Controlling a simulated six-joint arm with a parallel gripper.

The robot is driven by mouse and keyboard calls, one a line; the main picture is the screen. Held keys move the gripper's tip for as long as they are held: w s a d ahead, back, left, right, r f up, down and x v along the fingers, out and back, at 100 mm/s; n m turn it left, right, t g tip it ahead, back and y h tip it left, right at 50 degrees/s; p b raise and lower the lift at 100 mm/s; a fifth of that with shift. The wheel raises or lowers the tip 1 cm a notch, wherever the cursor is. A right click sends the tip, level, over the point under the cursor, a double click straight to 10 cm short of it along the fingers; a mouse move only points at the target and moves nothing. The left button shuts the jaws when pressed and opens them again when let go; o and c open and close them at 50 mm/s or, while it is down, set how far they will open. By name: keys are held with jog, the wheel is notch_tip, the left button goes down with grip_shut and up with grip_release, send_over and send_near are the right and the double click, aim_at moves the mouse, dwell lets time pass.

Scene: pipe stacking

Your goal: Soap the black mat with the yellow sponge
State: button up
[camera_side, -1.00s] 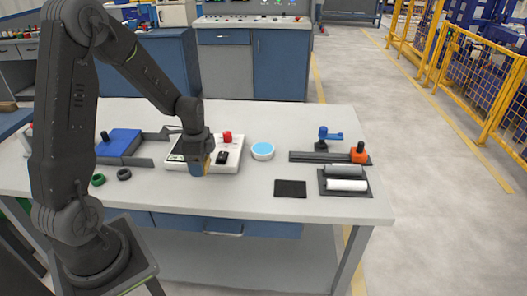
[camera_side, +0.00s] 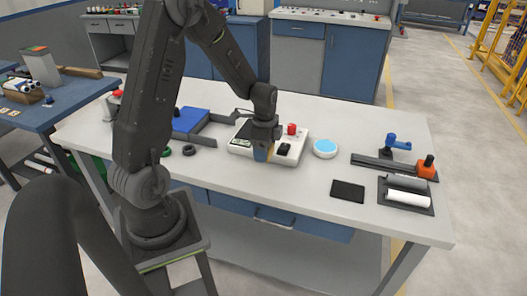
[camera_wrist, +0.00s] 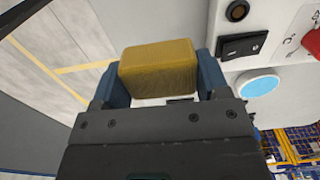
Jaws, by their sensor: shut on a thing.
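My gripper (camera_side: 262,152) is shut on the yellow sponge (camera_wrist: 158,68), which sits between its two blue fingers in the wrist view. In the side view only a thin yellowish strip of the sponge (camera_side: 271,152) shows beside the finger. The gripper is in front of the white control box. The black mat (camera_side: 348,191) lies flat near the table's front edge, to the right of the gripper and apart from it. A round white dish with blue contents (camera_side: 325,148) stands between the box and the mat's far side; it also shows in the wrist view (camera_wrist: 258,86).
The white control box (camera_side: 291,148) with a red knob is close to the gripper. A blue block (camera_side: 190,120) is at the left. Bare tabletop surrounds the mat.

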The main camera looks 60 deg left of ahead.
jog(key=w+a, duration=0.1)
jog(key=w, duration=0.4)
jog(key=w+a, duration=0.1)
jog(key=w, duration=0.3)
jog(key=w+a, duration=0.1)
jog(key=w, duration=0.4)
jog(key=shift+w+r, duration=0.35)
jog(key=shift+r, duration=0.05)
send_over(325, 146)
jog(key=shift+r, duration=0.25)
jog(key=shift+w+f, duration=0.1)
jog(key=shift+f, duration=2.9)
jog(key=shift+f, duration=0.5)
jog(key=shift+r, duration=3.55)
